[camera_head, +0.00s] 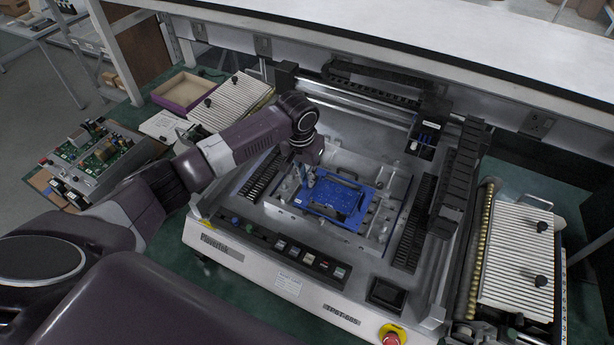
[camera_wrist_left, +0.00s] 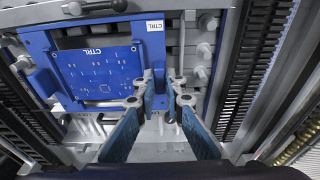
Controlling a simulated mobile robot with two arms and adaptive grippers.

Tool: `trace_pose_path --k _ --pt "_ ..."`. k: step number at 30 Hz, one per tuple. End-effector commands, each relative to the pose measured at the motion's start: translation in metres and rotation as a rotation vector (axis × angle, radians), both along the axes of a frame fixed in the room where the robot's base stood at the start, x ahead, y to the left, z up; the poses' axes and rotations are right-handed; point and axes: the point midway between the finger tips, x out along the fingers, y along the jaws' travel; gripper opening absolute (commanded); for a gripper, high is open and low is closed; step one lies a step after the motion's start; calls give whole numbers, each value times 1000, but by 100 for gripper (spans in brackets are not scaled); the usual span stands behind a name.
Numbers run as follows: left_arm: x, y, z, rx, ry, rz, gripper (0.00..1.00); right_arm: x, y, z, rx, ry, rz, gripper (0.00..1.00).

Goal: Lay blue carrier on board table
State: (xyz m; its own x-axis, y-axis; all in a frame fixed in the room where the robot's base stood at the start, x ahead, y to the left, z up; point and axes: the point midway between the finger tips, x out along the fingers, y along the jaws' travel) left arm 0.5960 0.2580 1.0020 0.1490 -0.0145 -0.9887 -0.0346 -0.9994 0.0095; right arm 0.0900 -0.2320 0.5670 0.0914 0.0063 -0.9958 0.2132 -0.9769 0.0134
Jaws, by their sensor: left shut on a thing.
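The blue carrier (camera_head: 335,211) lies flat over the metal board table (camera_head: 398,187) in the middle of the machine. A blue board marked CTRL sits in it, and the carrier also shows in the left wrist view (camera_wrist_left: 154,50). My left gripper (camera_head: 309,178) reaches down to the carrier's left edge in the head view. In the wrist view its fingers (camera_wrist_left: 164,88) are closed at the carrier's edge. The fingers hide part of that edge. I cannot tell whether the carrier touches the table beneath. My right gripper is not in view.
Black toothed rails flank the table, and a dark gantry (camera_head: 462,175) stands at the right. A control panel and red emergency button (camera_head: 391,337) are at the front. Slotted white feeder trays (camera_head: 517,258) stand on both sides. Circuit boards (camera_head: 90,145) lie at the left.

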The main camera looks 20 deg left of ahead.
Motion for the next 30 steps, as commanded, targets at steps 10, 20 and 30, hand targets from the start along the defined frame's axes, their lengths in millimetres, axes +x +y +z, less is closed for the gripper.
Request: trace_pose_path --k 10,20,30 --pt "0 -1 -1 -1 0 0 0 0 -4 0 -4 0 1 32" --pt "-1 -1 -8 -2 1 -1 0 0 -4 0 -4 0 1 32" --pt "0 -1 -9 -1 0 -1 0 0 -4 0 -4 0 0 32"
